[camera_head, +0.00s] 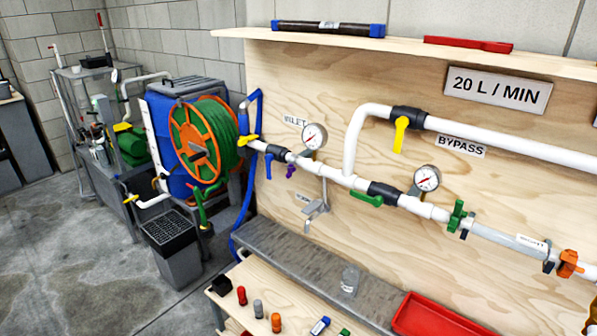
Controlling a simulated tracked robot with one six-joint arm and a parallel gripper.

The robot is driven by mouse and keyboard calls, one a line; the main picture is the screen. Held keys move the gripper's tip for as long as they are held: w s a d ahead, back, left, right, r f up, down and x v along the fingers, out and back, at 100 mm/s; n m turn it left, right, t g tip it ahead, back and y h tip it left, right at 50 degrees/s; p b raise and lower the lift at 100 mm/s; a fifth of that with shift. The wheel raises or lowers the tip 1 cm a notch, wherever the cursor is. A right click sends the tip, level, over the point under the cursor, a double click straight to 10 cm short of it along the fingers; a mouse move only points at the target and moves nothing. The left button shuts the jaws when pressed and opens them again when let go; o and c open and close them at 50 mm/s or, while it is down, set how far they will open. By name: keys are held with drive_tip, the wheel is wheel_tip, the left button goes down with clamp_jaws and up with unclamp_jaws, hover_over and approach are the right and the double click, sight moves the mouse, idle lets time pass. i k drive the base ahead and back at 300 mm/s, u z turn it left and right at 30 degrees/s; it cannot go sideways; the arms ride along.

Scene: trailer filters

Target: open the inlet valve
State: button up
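The INLET label (295,121) is on the plywood board, above the left end of the white pipe. Just below it, a black valve body sits on the pipe. Its blue handle (268,164) hangs down, crosswise to the pipe. A yellow handle (247,139) is on the pipe further left, by the blue hose. A round gauge (314,136) stands just right of the INLET label, with a small purple handle (291,171) below. My gripper is not in view.
The bypass valve's yellow handle (400,134) hangs down. A green handle (366,199) lies along the main pipe. A grey metal bracket or tap (316,209) sticks out below the pipe. A grey ledge (290,255), wooden bench and red tray (440,318) stand in front.

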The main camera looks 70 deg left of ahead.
sight(269, 158)
drive_tip(key=u, duration=0.7)
drive_tip(key=k, duration=0.9)
drive_tip(key=u, duration=0.95)
drive_tip(key=k, duration=0.45)
drive_tip(key=u, duration=0.95)
drive_tip(key=i, duration=2)
drive_tip(key=z, duration=0.6)
